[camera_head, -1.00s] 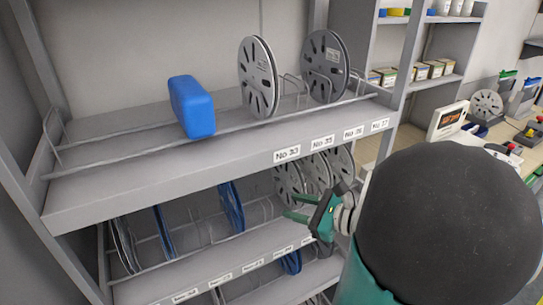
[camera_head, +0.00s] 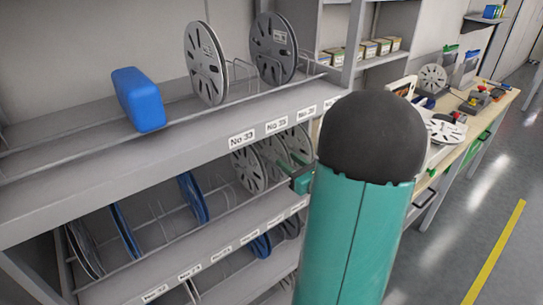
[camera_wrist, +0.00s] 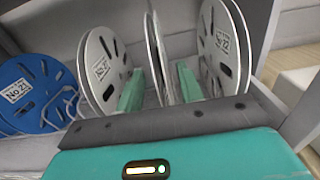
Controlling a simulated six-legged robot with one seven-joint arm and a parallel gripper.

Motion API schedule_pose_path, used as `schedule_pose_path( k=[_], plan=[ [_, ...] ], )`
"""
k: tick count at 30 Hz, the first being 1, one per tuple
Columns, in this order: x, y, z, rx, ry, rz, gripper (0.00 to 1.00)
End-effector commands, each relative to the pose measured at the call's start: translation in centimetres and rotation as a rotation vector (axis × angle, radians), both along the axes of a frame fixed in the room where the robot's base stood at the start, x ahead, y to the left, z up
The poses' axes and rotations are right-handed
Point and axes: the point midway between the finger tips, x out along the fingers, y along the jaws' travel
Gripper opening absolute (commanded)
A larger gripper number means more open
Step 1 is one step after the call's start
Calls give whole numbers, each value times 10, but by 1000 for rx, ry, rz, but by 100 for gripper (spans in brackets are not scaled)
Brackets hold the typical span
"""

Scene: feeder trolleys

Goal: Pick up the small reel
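Three small grey reels stand upright on the middle shelf in the head view: a left one (camera_head: 249,170), a middle one (camera_head: 273,160) and a right one (camera_head: 298,143). My gripper (camera_head: 293,168) is at the right end of this row, partly hidden by my arm. In the wrist view, my gripper (camera_wrist: 160,82) has its two green fingers apart. The middle reel (camera_wrist: 154,48) shows nearly edge-on between them, with gaps visible. The left reel (camera_wrist: 103,68) and right reel (camera_wrist: 219,48) lie outside the fingers, close to them.
Blue reels (camera_head: 194,198) stand further left on the middle shelf; one labelled No 21 (camera_wrist: 38,95) shows in the wrist view. The upper shelf (camera_head: 130,165) holds two larger grey reels (camera_head: 205,65) and a blue case (camera_head: 138,98). A workbench (camera_head: 490,100) stands right.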

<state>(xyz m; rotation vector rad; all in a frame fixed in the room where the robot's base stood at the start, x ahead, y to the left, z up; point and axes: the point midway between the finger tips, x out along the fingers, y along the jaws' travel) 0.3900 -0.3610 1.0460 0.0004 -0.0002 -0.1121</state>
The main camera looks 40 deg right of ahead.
Motion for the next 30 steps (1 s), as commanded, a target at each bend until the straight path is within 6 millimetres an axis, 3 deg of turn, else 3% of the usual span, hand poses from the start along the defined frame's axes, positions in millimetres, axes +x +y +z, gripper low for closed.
schedule_pose_path(
  k=[9,17,23,30],
  plan=[
    [44,-5,0,0,-1,3,37],
    [47,-6,0,0,-1,1,37],
    [47,-6,0,0,0,1,0],
    [47,-6,0,-1,-1,1,0]
  ],
)
